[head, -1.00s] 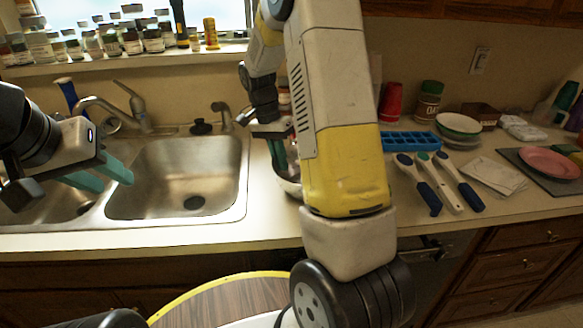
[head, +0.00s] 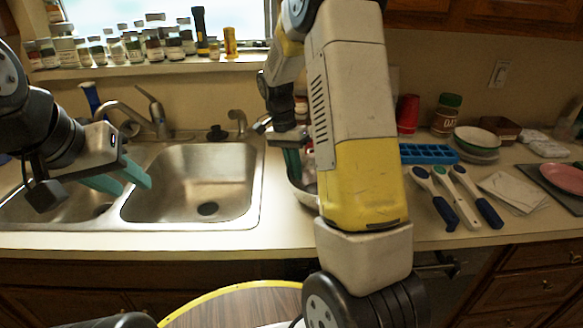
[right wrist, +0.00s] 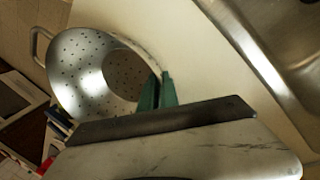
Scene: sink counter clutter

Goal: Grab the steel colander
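The steel colander (head: 303,188), a perforated metal bowl, stands on the counter right of the sink, mostly hidden behind my right arm in the head view. In the right wrist view the colander (right wrist: 82,72) shows its holes, rim and a loop handle at the left. My right gripper (head: 292,166) is at its near-sink side. In the right wrist view the green fingers (right wrist: 159,88) are close together with the colander's rim between them. My left gripper (head: 122,180) is open and empty above the sink.
A double sink (head: 190,185) with a faucet (head: 150,112) lies to the left. Right of my arm are a blue ice tray (head: 428,153), several blue-handled utensils (head: 455,195), a bowl (head: 477,139), a red cup (head: 408,113) and an oats jar (head: 446,115). Jars line the sill.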

